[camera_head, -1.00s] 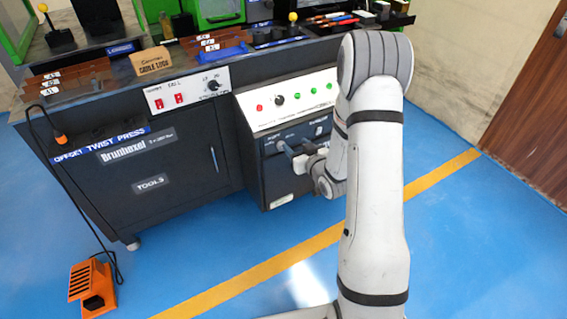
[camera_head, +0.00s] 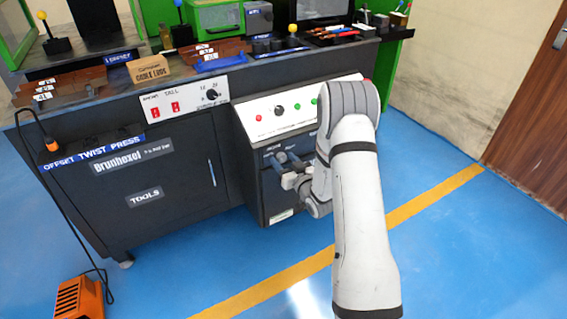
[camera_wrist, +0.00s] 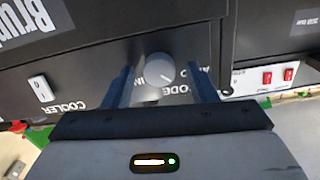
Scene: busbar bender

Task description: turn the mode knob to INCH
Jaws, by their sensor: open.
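The mode knob (camera_wrist: 160,68) is a round grey dial on the dark panel of the press cabinet, in the wrist view. Upside-down lettering beside it reads partly as MODE; the other position labels are partly hidden by my fingers. A thin mark shows on the knob, but I cannot tell which label it points to. My gripper (camera_wrist: 159,74) is open, with one blue-grey finger on each side of the knob. I cannot tell whether the fingers touch it. In the head view my gripper (camera_head: 277,162) is at the lower cabinet front, and the knob cannot be made out there.
A white rocker switch (camera_wrist: 41,88) labelled COOLER sits left of the knob in the wrist view. Above the panel, a sloped white console (camera_head: 270,116) carries several buttons. An orange foot pedal (camera_head: 78,299) lies on the blue floor. The floor right of the cabinet is clear.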

